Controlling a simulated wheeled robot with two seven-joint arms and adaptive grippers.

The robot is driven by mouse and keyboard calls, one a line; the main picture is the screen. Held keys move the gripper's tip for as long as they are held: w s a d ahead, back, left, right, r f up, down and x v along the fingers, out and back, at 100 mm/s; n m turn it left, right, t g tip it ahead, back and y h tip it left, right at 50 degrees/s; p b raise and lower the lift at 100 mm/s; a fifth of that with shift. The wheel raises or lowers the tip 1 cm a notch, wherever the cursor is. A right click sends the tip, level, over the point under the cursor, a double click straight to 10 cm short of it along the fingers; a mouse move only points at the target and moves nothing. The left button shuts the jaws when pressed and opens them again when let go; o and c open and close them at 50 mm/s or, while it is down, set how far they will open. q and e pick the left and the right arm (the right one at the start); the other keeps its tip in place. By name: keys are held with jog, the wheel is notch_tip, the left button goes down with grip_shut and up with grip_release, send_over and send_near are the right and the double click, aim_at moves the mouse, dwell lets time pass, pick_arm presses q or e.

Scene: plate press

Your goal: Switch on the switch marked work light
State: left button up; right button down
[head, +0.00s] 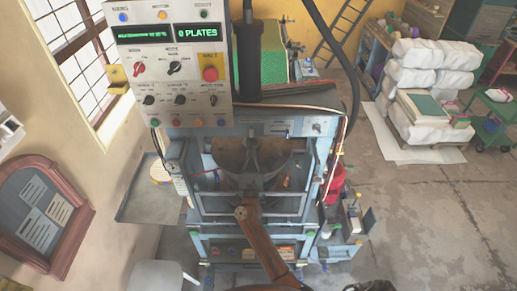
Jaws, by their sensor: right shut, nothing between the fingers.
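The control panel (190,40) stands upright at the upper left of the head view. It carries a row of small black switches (180,99), a red knob (139,68), a black knob (174,67) and a large red button (210,74) under a yellow HALT label. The small switch labels are too small to read, so I cannot tell which one is marked work light or how it is set. My right gripper (368,286) shows only as a dark part at the bottom edge, shut and empty, well below and right of the panel. My left gripper is out of view.
A green display (196,33) reads "0 PLATES". The blue press (205,218) stands below the panel, with a brown bar (262,243) sloping in front. A dark hose (345,50) hangs right of the panel. A red bucket (336,180) stands right of the press.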

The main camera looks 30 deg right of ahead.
jog(key=shift+s+a+r, duration=0.1)
jog(key=shift+s+r, duration=0.05)
jog(key=shift+r, duration=0.35)
jog(key=shift+s+r, duration=0.15)
jog(key=shift+r, duration=0.35)
jog(key=shift+f, duration=0.15)
jog(key=v, duration=1.2)
